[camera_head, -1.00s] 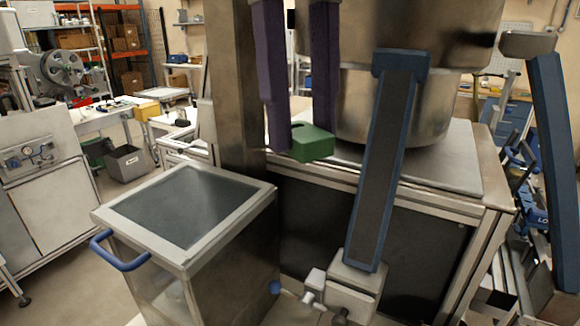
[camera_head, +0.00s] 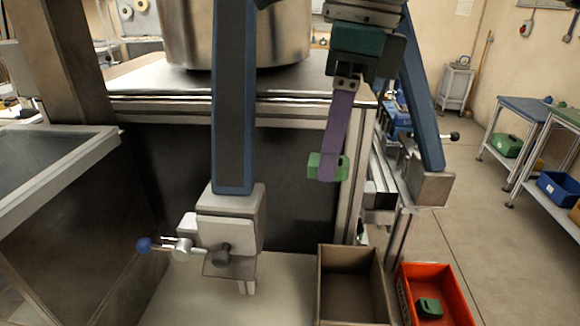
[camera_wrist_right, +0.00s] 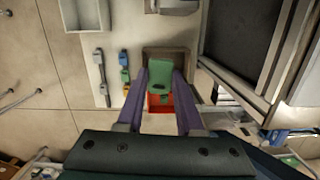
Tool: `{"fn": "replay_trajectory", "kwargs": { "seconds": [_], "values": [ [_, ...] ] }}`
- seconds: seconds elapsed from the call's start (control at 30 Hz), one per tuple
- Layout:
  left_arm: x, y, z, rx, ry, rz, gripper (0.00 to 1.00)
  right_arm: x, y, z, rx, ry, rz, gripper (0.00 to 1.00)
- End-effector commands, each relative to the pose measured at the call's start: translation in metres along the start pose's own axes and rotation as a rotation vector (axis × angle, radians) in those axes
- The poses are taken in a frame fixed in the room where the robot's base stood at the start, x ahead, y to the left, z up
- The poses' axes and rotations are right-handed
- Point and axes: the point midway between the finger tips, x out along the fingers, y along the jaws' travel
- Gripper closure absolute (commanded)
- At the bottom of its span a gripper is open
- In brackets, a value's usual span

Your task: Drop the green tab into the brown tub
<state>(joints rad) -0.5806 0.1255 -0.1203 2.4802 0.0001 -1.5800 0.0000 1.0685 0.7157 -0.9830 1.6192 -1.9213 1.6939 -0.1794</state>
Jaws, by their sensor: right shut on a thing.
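The green tab (camera_head: 315,166) is held between the purple fingers of my right gripper (camera_head: 327,168), which comes down from the top in the head view. In the right wrist view the tab (camera_wrist_right: 147,84) shows between the two fingers. The open brown tub (camera_head: 322,292) stands at the bottom of the head view, below the tab and slightly right of it. It looks empty. In the wrist view the brown tub (camera_wrist_right: 178,58) is partly hidden behind the tab. My left gripper is not in view.
A red tub (camera_head: 405,290) with a green piece (camera_head: 429,308) inside stands just right of the brown tub. A blue post (camera_head: 233,100) with a pale clamp block (camera_head: 230,222) rises left of it. A steel pot (camera_head: 238,35) stands on the bench behind.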

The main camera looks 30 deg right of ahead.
Motion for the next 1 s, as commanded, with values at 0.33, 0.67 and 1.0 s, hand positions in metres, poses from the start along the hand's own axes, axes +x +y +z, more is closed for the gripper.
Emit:
{"fn": "replay_trajectory", "kwargs": {
  "seconds": [0.33,0.67,1.0],
  "values": [
    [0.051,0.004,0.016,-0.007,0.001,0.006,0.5,0.099,-0.023,-0.029,1.035,0.005,-0.123,1.0],
    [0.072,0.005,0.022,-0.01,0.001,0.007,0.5,0.147,-0.035,-0.053,1.663,0.003,-0.202,1.0],
    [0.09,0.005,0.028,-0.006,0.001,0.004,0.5,0.171,-0.035,-0.058,1.732,0.003,-0.21,1.0]
  ]
}}
